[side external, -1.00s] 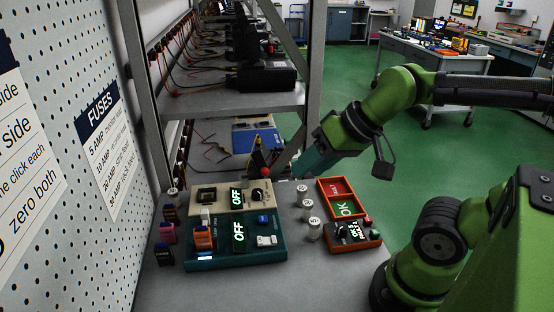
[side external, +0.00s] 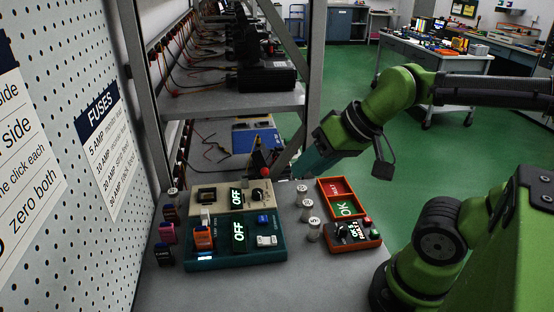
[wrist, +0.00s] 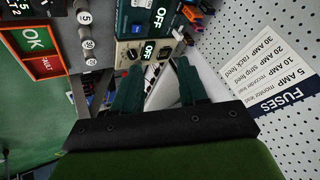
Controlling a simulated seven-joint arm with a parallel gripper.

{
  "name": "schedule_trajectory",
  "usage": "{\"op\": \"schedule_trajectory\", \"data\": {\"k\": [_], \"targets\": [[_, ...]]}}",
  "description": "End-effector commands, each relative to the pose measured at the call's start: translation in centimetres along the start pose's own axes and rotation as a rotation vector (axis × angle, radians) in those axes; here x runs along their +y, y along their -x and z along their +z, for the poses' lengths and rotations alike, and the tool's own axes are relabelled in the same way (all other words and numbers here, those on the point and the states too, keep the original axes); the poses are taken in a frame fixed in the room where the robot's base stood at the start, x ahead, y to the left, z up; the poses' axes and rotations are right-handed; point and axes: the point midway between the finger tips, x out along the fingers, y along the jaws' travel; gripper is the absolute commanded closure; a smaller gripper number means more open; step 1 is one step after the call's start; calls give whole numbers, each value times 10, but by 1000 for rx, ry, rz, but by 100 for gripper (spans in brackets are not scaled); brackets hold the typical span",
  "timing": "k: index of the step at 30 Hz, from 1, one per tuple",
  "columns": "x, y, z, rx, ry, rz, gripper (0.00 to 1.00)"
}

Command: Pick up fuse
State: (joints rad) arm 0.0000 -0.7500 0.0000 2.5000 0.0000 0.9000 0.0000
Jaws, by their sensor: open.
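Three small pale cylinders with round caps, which look like fuses, stand upright in a row on the bench: far (side external: 302,195), middle (side external: 307,210) and near (side external: 314,229). The near cap reads 5. In the wrist view their caps show at upper left, one reading 5 (wrist: 84,17) and another reading 30 (wrist: 89,44). My gripper (wrist: 158,65) is open with nothing held between its teal fingers. In the side view it is behind the row, above the bench's back edge, apart from the cylinders. Its tips are hard to make out there.
A beige unit (side external: 231,197) and a teal unit (side external: 215,263), both showing OFF, stand left of the row. An orange-framed OK/FAULT box (side external: 376,241) stands right. Several small coloured blocks (side external: 168,233) line the left side. A rack post (side external: 314,80) rises behind. The front bench is clear.

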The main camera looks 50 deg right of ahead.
Motion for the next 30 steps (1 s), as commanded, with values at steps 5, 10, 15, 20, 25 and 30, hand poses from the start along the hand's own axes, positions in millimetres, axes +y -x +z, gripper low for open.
{"op": "schedule_trajectory", "data": {"k": [5, 10, 15, 20, 25, 30], "targets": [[0, 0, 0, 0, 0, 0, 50], [0, 0, 0, 0, 0, 0, 39], [0, 0, 0, -2, 1, 0, 39], [0, -17, 4, -72, 16, 29, 39], [13, -52, 4, -273, 357, 161, 39], [34, -83, -4, -559, 994, 234, 39]]}}
